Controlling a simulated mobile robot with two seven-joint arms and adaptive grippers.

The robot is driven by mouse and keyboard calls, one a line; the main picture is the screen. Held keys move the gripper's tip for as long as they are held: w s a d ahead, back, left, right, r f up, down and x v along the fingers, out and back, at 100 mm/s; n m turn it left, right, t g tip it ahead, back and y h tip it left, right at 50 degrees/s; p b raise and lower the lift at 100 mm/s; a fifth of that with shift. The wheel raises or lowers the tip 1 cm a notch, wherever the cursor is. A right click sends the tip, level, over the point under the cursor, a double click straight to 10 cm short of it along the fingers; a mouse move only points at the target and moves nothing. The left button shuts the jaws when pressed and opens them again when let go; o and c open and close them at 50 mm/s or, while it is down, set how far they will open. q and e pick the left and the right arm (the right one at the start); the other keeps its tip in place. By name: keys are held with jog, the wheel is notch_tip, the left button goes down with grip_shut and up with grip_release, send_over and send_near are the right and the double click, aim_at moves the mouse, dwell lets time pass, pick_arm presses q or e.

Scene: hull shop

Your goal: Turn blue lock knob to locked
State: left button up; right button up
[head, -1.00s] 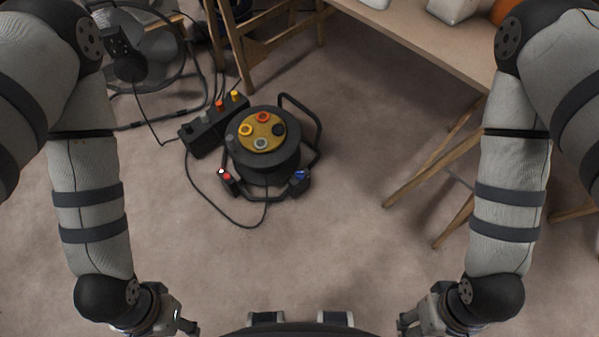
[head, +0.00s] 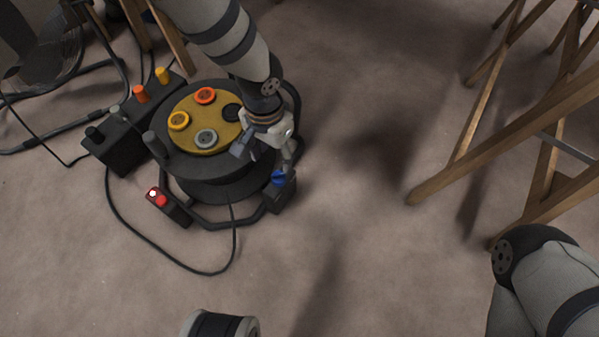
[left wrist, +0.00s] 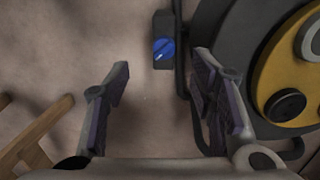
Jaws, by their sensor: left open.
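The blue lock knob (head: 279,178) sits on a small dark box (head: 281,196) at the right front of the cable reel's foot frame. In the left wrist view the blue knob (left wrist: 164,49) is beyond the fingertips, between their lines, nearer the right finger. A pale mark on it points to the lower left. My left gripper (head: 264,156) is open and empty, above and just behind the knob in the head view. It also shows open in the left wrist view (left wrist: 161,75), not touching the knob. My right gripper is out of view.
The cable reel (head: 215,185) has a yellow top with round sockets. A box with a red button (head: 160,198) is at its left front. A dark power box (head: 125,140) stands behind left. Wooden trestle legs (head: 470,120) are at right. Floor between is clear.

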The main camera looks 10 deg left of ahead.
aim_at(278, 174)
pick_arm(q)
jog(key=f+b, duration=0.1)
jog(key=f, duration=0.3)
jog(key=f+b, duration=0.2)
jog(key=f, duration=0.1)
jog(key=w+f+b, duration=0.1)
jog(key=f+b, duration=0.1)
jog(key=f, duration=0.2)
jog(key=shift+w+f, duration=0.1)
jog(key=shift+f, duration=0.2)
jog(key=c, duration=1.2)
